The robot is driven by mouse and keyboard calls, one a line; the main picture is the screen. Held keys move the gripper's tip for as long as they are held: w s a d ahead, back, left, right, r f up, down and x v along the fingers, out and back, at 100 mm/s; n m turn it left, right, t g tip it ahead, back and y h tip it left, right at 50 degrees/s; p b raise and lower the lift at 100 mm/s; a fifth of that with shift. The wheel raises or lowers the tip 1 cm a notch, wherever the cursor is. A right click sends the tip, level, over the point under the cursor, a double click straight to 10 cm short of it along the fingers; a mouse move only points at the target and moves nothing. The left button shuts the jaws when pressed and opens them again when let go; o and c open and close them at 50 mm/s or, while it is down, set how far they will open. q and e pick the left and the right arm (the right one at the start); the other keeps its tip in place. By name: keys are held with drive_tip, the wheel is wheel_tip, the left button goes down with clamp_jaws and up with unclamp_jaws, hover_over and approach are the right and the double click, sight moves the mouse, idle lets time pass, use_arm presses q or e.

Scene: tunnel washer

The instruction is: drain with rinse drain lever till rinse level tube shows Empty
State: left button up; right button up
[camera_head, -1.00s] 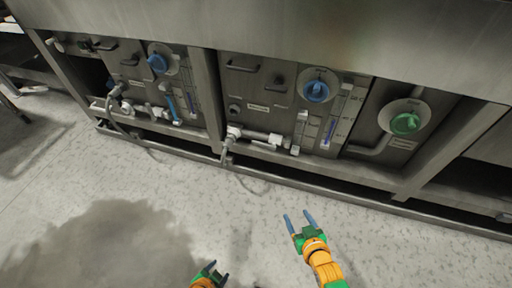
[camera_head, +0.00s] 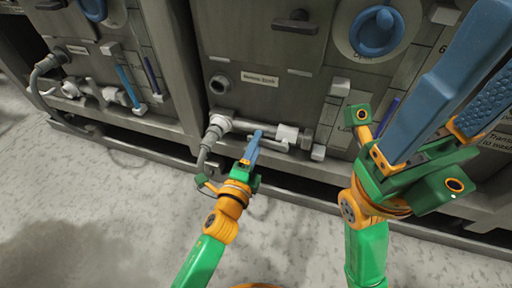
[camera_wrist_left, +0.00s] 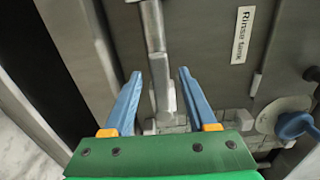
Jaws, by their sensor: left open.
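The rinse tank panel with its name label (camera_head: 260,78) is in the middle of the head view. A pale drain pipe (camera_head: 255,126) runs low across it, with a light lever handle (camera_head: 268,146) near its right part. An upright level tube (camera_head: 329,115) stands right of the pipe; its reading is too small to tell. My left gripper (camera_head: 255,143) is at the lever. In the left wrist view its blue fingers (camera_wrist_left: 157,88) are apart, with a pale bar (camera_wrist_left: 160,75) showing between them; contact cannot be told. My right gripper (camera_head: 455,105) is open and empty, close to the camera.
A blue dial (camera_head: 376,32) and a dark handle (camera_head: 296,22) are above the pipe. A grey hose (camera_head: 207,150) hangs at the pipe's left end. A similar panel with a blue tube (camera_head: 128,87) stands at left. The floor (camera_head: 110,200) in front is clear.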

use_arm(q)
drive_tip(key=shift+w+d, duration=0.1)
drive_tip(key=shift+w, duration=0.25)
drive_tip(key=shift+c, duration=0.2)
clamp_jaws()
idle(1.0)
